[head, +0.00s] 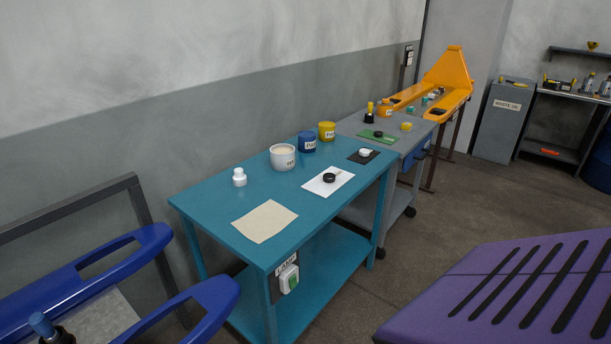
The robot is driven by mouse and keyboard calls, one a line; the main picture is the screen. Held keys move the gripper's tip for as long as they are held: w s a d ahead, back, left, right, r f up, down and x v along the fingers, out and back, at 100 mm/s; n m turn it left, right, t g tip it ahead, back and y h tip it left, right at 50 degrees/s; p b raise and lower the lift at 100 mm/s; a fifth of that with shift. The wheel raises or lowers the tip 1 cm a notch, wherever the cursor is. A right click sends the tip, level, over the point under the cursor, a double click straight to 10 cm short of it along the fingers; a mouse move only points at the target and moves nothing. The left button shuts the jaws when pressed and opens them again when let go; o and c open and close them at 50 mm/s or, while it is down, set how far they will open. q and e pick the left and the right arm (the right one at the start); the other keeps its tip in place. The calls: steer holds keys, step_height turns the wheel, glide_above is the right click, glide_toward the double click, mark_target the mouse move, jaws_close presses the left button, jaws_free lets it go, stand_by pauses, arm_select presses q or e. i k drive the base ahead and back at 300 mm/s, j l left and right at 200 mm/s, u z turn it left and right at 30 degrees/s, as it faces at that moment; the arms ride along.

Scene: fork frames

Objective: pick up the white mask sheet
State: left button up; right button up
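A white sheet (320,187) lies flat on the teal table (215,208), near its right edge. A small round black object (329,177) with a short stem or handle rests on the sheet and covers its middle. A beige sheet (264,221) lies flat and bare nearer the table's front end. A black sheet (372,156) with a small white object (364,152) on it lies at the far end. Neither of my grippers shows in the head view.
A white bottle (239,178), a white pot (283,158), a blue pot (307,142) and a yellow pot (327,131) stand along the wall side. A grey cart (352,125) adjoins the table. A purple slatted surface (480,285) is at right; open floor (440,205) lies between.

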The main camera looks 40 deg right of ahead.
mark_target(325, 185)
steer(key=l+u, duration=0.5)
steer(key=l, duration=0.55)
steer(key=l+u, duration=0.1)
steer(key=l, duration=0.45)
steer(key=k+l, duration=0.15)
steer(key=l, duration=0.35)
steer(key=k+l+u, duration=0.15)
steer(key=l, duration=0.4)
steer(key=l+u, duration=0.1)
steer(key=l, duration=0.45)
